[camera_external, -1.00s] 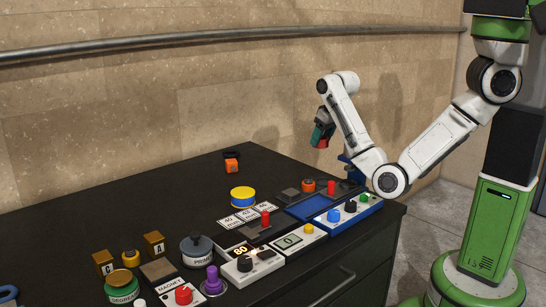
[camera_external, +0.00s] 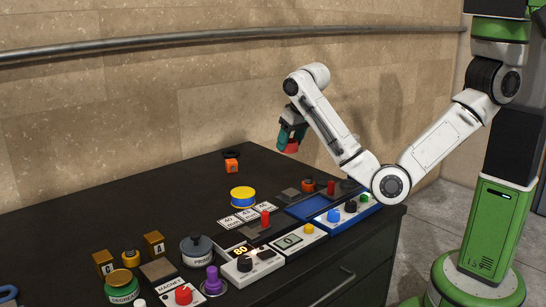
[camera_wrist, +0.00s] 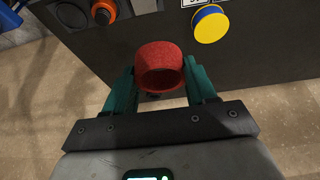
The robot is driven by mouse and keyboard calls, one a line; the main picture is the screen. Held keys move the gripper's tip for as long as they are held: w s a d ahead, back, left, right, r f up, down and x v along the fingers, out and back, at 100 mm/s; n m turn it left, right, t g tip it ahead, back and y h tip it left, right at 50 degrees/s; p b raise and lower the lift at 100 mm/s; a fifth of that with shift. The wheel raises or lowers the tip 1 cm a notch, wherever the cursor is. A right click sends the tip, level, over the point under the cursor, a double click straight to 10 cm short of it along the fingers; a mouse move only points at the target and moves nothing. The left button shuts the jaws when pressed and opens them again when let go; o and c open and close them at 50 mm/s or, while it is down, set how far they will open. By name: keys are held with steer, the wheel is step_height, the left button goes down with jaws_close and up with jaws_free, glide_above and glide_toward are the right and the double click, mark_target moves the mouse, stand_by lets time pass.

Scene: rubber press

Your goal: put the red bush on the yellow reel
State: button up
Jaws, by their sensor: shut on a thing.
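The red bush (camera_wrist: 160,68) is held between the teal fingers of my gripper (camera_wrist: 160,82) in the wrist view, and its hollow opening shows. In the external view my gripper (camera_external: 291,137) is raised above the back part of the dark table, with the red bush (camera_external: 292,147) at its tip. The yellow reel (camera_external: 242,194) has a blue band and stands on the table, below and left of my gripper. It also shows in the wrist view (camera_wrist: 210,24) at the top right, apart from the bush.
Control boxes line the front. The wall is behind.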

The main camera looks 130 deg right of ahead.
steer(key=w+d+f+b, duration=0.1)
steer(key=w+d+f, duration=0.35)
steer(key=w, duration=0.25)
glide_toward(241, 191)
steer(key=shift+s+d+f, duration=0.2)
steer(key=shift+d+f, duration=0.1)
steer(key=shift+d, duration=0.15)
steer(key=shift+s+d+f, duration=0.15)
steer(key=shift+d+f, duration=0.15)
steer(key=shift+d, duration=0.15)
steer(key=shift+w+d+f, duration=0.2)
steer(key=shift+w+f, duration=0.05)
steer(key=shift+f, duration=0.25)
steer(key=shift+f+p, duration=0.55)
steer(key=shift+f, duration=1.05)
steer(key=shift+f, duration=0.2)
steer(key=o, duration=1)
steer(key=shift+r, duration=0.1)
